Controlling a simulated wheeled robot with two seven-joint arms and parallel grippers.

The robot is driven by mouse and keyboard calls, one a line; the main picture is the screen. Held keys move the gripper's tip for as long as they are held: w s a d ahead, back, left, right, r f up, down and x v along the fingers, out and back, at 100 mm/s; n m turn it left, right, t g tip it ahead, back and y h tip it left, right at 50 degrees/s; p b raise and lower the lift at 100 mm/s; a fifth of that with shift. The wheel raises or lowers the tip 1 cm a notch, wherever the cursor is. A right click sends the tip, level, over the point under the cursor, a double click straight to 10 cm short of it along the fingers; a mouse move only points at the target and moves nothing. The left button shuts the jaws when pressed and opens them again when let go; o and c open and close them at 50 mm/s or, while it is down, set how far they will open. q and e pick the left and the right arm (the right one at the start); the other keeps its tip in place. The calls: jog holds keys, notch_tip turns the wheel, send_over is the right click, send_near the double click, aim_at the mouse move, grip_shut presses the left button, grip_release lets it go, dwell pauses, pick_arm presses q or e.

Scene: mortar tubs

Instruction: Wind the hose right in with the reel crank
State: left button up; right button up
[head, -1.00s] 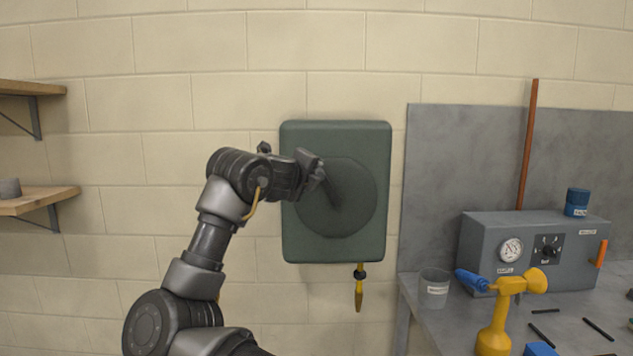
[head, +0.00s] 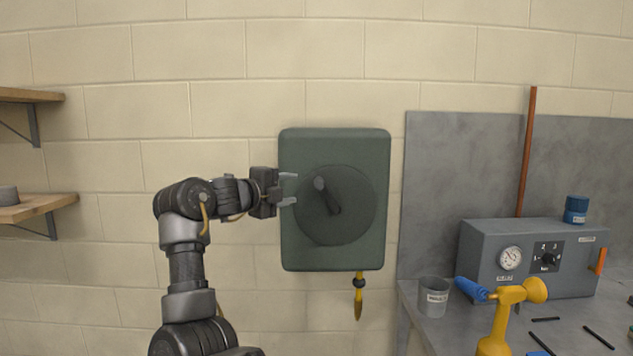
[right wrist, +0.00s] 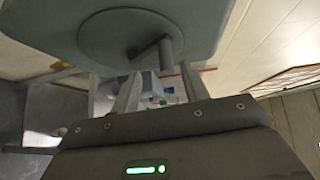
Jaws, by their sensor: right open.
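The hose reel (head: 334,258) is a dark green box on the wall with a round disc on its front. The crank (head: 332,199) sits on the disc, its grip pointing up and left of the centre; it also shows in the right wrist view (right wrist: 150,52). The yellow hose end (head: 358,303), with a dark collar, hangs just below the box. My right gripper (head: 294,189) is open and empty at the left part of the box, a little left of the crank grip and apart from it. My left gripper is out of view.
A grey workbench at the right holds a grey cup (head: 433,297), a yellow and blue tool (head: 498,318), a grey control box (head: 485,262) with a gauge, and dark sticks. Wooden shelves (head: 35,208) are at the far left. The wall around the reel is clear.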

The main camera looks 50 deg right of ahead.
aim_at(316, 180)
jog(key=shift+m+g+h, duration=0.3)
jog(key=shift+m+g, duration=0.5)
jog(key=shift+g, duration=0.1)
jog(key=d+p, duration=0.1)
jog(key=d, duration=0.2)
jog(key=s+d+p, duration=0.1)
jog(key=d, duration=0.2)
jog(key=s+d+p, duration=0.1)
jog(key=d, duration=0.1)
jog(key=shift+s+d, duration=0.1)
jog(key=shift+d, duration=0.3)
jog(key=shift+d+f+p, duration=0.1)
jog(key=shift+d+p, duration=0.2)
jog(key=shift+d, duration=0.3)
jog(key=shift+c, duration=0.5)
grip_shut()
